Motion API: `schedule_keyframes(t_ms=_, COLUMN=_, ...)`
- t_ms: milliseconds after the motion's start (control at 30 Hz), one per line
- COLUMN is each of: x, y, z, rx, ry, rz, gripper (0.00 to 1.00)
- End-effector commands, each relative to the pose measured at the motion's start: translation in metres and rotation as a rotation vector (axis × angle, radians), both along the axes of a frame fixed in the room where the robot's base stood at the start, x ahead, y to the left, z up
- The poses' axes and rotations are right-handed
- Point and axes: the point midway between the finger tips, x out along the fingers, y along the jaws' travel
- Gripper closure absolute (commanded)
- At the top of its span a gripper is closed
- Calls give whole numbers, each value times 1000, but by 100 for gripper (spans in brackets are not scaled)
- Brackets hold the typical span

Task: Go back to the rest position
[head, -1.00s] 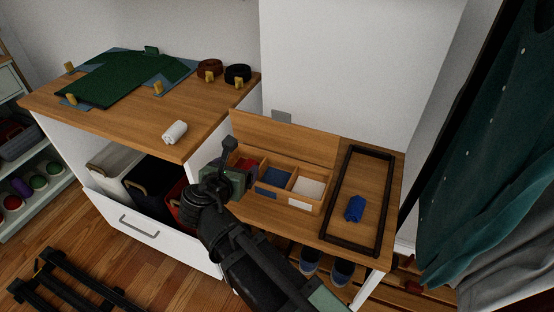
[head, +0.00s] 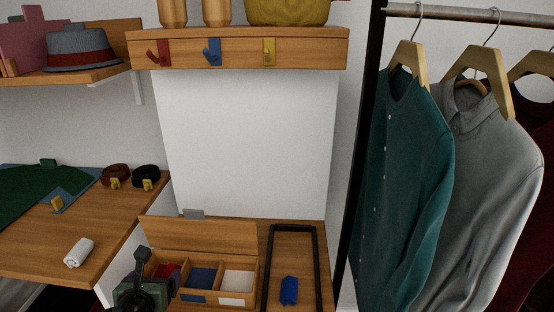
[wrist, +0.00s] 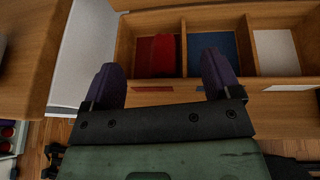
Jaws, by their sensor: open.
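My gripper (head: 142,262) is at the front left of the wooden divided box (head: 250,292), at the lower edge of the head view. In the wrist view my gripper (wrist: 160,74) has its two dark purple fingers wide apart, with nothing held between them. Beyond the fingers, the box's left compartment has a red floor and a brighter red soft item (wrist: 161,55) in it. The middle compartment (wrist: 213,47) has a blue floor and the right one (wrist: 276,52) a pale floor; both look empty. Most of my arm is below the head view.
A blue rolled item (head: 289,290) lies inside a black frame (head: 316,262) right of the box. A white roll (head: 79,252) lies on the left wooden top (head: 110,225), with dark coiled belts (head: 146,172) behind. Shirts (head: 405,190) hang at right. A hook shelf (head: 320,50) is above.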

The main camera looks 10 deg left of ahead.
Motion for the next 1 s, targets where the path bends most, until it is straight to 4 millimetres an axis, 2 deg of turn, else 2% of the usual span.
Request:
schedule_keyframes(t_ms=33, x=14, y=4, z=-12, rx=0, ry=1, rz=-3, gripper=17)
schedule_keyframes(t_ms=233, x=59, y=11, z=-29, rx=0, ry=-1, rz=-2, gripper=17)
schedule_keyframes(t_ms=300, x=55, y=10, z=0, rx=0, ry=-1, rz=1, gripper=17)
schedule_keyframes(t_ms=467, x=55, y=10, z=11, rx=0, ry=0, rz=1, gripper=17)
schedule_keyframes(t_ms=833, x=54, y=9, z=6, rx=0, ry=0, rz=0, gripper=17)
schedule_keyframes(t_ms=1000, x=54, y=9, z=-19, rx=0, ry=0, rz=0, gripper=17)
